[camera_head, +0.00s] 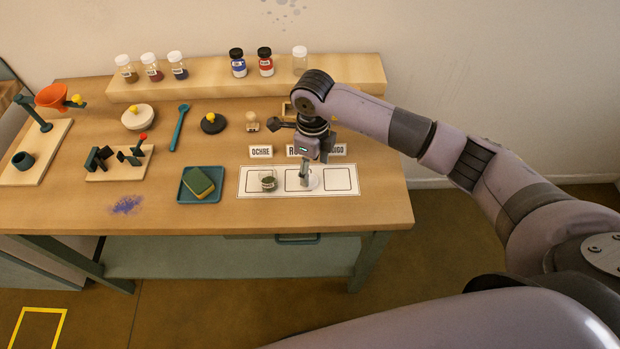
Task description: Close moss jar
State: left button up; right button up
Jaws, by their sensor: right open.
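A small clear jar (268,182) with dark greenish contents stands upright on the left square of the white mat (250,191). I take it for the moss jar; no label on it can be read, and I cannot make out a lid on it. My right gripper (304,184) points down over the middle square, just right of the jar and apart from it. It is open. A small pale round thing (314,183), perhaps a lid, lies at its fingertips and is partly hidden by them. My left gripper is out of view.
Label cards, one reading OCHRE (261,152), stand behind the mat. Several lidded jars stand on the wooden shelf (205,88) at the back. The mat's right square (340,179) is clear.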

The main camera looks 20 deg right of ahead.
jog(key=f, duration=0.1)
jog(key=f+p, duration=0.1)
jog(key=f, duration=0.1)
jog(key=shift+w+a+f+p, duration=0.1)
jog(key=shift+a+f+p, duration=0.15)
jog(key=shift+f+p, duration=0.1)
jog(key=shift+f, duration=0.45)
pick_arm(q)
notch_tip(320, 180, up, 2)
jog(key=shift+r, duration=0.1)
pick_arm(e)
jog(key=shift+c, duration=0.4)
jog(key=c, duration=0.7)
jog(key=shift+c, duration=0.2)
jog(key=shift+r, duration=0.1)
pick_arm(q)
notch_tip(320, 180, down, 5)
jog(key=b, duration=0.5)
pick_arm(e)
notch_tip(320, 180, up, 20)
